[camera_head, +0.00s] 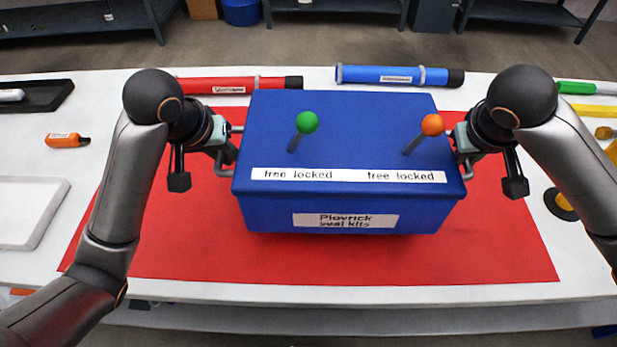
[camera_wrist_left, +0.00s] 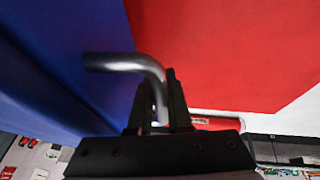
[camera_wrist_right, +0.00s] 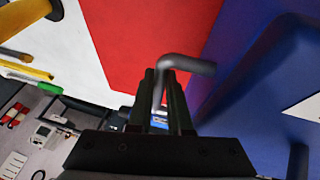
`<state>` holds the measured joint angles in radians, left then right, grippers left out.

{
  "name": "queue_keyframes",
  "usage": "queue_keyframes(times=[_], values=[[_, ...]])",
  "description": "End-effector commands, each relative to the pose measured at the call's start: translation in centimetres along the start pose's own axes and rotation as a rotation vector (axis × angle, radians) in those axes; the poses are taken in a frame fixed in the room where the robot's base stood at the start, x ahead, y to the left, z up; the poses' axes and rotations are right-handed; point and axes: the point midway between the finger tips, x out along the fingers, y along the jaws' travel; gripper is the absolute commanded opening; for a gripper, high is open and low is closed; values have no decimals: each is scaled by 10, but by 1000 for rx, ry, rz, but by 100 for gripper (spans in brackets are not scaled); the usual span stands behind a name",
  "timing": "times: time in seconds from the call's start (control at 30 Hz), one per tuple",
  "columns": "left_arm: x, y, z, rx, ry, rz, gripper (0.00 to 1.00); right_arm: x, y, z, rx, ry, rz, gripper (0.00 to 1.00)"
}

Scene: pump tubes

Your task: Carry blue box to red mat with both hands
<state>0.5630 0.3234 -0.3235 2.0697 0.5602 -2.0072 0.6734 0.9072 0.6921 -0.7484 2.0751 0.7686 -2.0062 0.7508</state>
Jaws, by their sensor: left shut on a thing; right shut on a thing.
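The blue box (camera_head: 340,140) has a green-knobbed lever and an orange-knobbed lever on its lid, with "free locked" labels. It appears level, over the middle of the red mat (camera_head: 180,235); I cannot tell whether it touches the mat. My left gripper (camera_head: 232,150) is shut on the metal handle on the box's left side; the handle (camera_wrist_left: 115,62) shows between its fingers in the left wrist view. My right gripper (camera_head: 458,150) is shut on the right side handle, which shows in the right wrist view (camera_wrist_right: 185,64). The box hides the middle of the mat.
A red tube (camera_head: 225,86) and a blue tube (camera_head: 395,76) lie behind the box. An orange tube (camera_head: 67,140) and a white tray (camera_head: 28,212) are at the left. A black tray (camera_head: 38,96) is at the back left. Green and yellow items lie at the right.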

Motion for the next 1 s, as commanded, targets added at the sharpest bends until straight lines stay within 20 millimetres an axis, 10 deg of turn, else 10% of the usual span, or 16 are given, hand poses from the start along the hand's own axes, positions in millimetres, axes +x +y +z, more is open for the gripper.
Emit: queue_keyframes(times=[1.0], values=[[27, -6, 10, -2, 5, -1, 0, 27, -5, 10, 4, 3, 4, 0]])
